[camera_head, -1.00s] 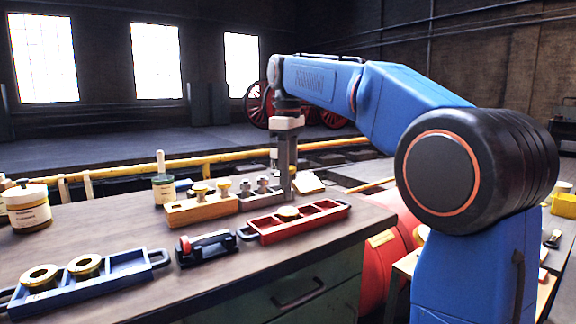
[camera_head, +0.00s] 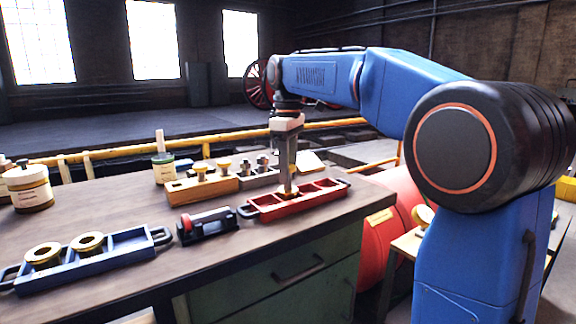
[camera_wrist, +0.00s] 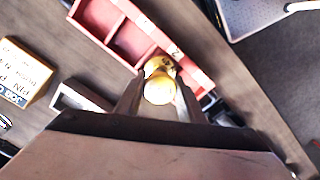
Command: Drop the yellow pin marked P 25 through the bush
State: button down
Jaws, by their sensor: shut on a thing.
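My gripper (camera_head: 289,188) points down at the red tray (camera_head: 322,196) on the bench, its fingertips low at a middle compartment. It is shut on a yellow pin, whose rounded end shows between the fingers in the wrist view (camera_wrist: 160,88). A mark on it is too small to read surely. The pin's lower part is hidden, and I cannot tell whether it touches the tray floor. Two brass ring-shaped bushes, one nearer (camera_head: 44,256) and one farther (camera_head: 88,243), sit in the blue tray (camera_head: 128,259) at left.
A wooden block (camera_head: 190,189) with two yellow-headed pins and a grey block (camera_head: 262,178) with steel pieces stand behind the red tray. A black fixture with a red knob (camera_head: 207,224) lies between the trays. Jars stand at the back left.

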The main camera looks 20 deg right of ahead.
jog(key=shift+f, duration=0.15)
jog(key=c, duration=1.1)
grip_release()
